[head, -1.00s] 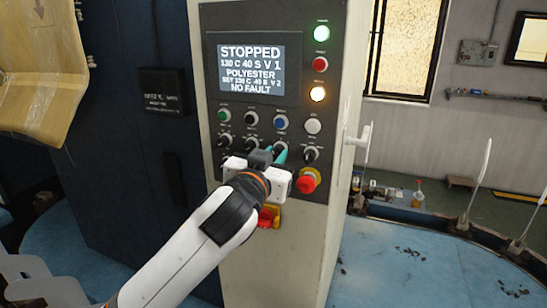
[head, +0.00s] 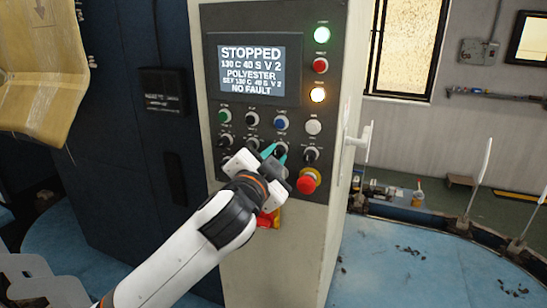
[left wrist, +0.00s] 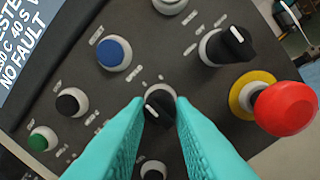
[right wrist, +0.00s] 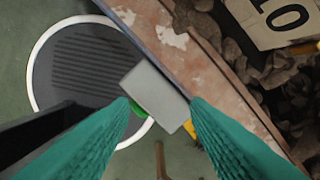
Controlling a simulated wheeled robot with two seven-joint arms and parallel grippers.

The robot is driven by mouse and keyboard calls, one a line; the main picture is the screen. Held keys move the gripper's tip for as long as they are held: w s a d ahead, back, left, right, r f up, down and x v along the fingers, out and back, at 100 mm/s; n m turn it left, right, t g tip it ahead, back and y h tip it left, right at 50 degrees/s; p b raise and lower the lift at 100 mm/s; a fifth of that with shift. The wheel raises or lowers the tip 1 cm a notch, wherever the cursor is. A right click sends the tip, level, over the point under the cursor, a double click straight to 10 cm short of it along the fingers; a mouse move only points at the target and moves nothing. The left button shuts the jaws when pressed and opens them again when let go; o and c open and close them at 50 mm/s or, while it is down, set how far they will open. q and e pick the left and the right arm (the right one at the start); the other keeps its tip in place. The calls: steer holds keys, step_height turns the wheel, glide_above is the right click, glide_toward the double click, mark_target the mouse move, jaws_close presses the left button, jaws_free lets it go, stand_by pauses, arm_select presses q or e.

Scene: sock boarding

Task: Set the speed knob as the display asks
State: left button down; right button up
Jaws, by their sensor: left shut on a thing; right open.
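The display (head: 251,70) on the control panel reads STOPPED, 130 C 40 S V 2, POLYESTER, SET 130 C 40 S V 2, NO FAULT. My left gripper (head: 273,152) is at the lower knob row, its wrist tilted. In the left wrist view its teal fingers are shut on a black selector knob (left wrist: 160,106) with a white pointer line, one finger on each side.
A red emergency button (head: 308,181) is close right of the left gripper. Other knobs and a blue button (left wrist: 114,53) surround the held knob. Below the right gripper are a grey block (right wrist: 155,94), a round dark disc (right wrist: 80,60) and dark rubble.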

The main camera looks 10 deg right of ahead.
stand_by(0.5)
arm_select(q)
steer(key=c, duration=1.3)
jaws_free()
steer(key=shift+o, duration=0.2)
steer(key=shift+s, duration=0.1)
arm_select(e)
steer(key=shift+r+p, duration=0.8)
arm_select(q)
steer(key=v, duration=1.2)
arm_select(e)
steer(key=shift+a, duration=0.1)
